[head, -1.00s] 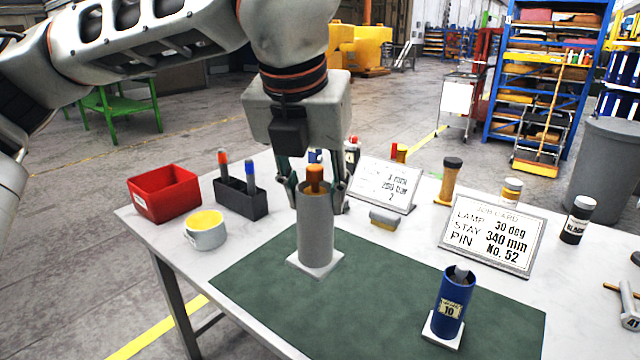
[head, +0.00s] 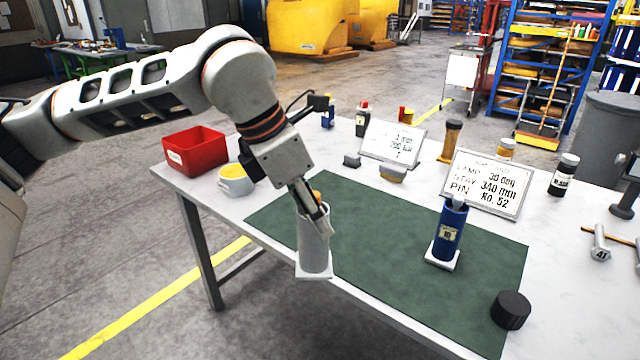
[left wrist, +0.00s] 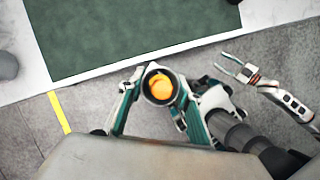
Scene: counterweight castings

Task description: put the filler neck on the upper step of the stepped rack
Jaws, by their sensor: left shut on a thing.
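The filler neck, which I take to be the grey tube (head: 314,250) on a square white flange, is held upright by my left gripper (head: 314,222). The fingers are shut on it near its top. An orange piece stands inside its mouth. In the left wrist view the tube (left wrist: 147,87) sits between the fingers, with bare floor behind it, just off the table's edge. My right gripper (left wrist: 238,68) shows in the left wrist view, open and empty, at the right. I see no stepped rack in either view.
A blue tube (head: 450,232) on a white base stands on the green mat (head: 385,235). A black cylinder (head: 510,310) is at the mat's right corner. A red bin (head: 195,150), a yellow-topped cup (head: 235,180) and sign cards (head: 488,183) stand around the mat.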

